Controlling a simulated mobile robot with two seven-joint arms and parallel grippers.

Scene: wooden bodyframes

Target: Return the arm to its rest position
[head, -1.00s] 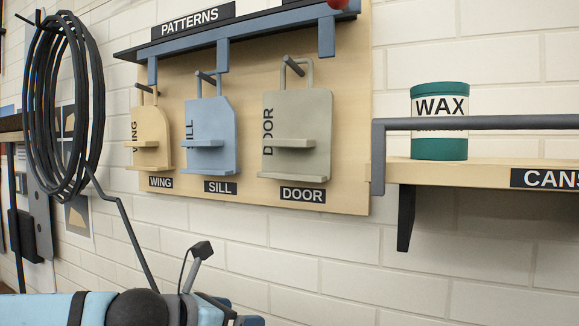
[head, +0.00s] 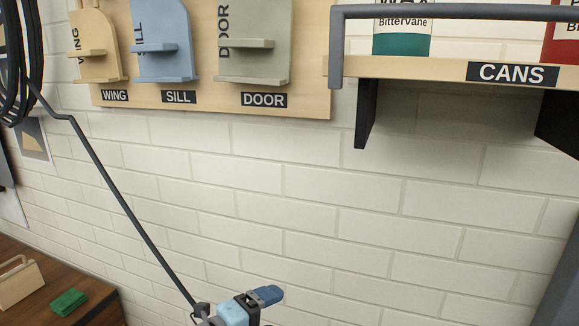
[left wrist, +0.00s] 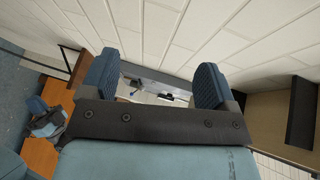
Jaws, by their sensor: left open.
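My left gripper (left wrist: 155,80) shows in the left wrist view with its two blue ribbed fingers spread wide apart. Nothing is between them. In the head view, a small light-blue and dark-blue part of my left gripper (head: 250,304) shows at the bottom edge, in front of the white brick wall, with most of the arm below the picture. My right gripper is not in view.
A pattern board (head: 307,104) with WING, SILL and DOOR pieces hangs upper left. A CANS shelf (head: 445,69) with a grey rail holds cans upper right. A green block (head: 68,302) lies on a wooden bench (head: 27,249) lower left. Coiled cable (head: 22,75) hangs left.

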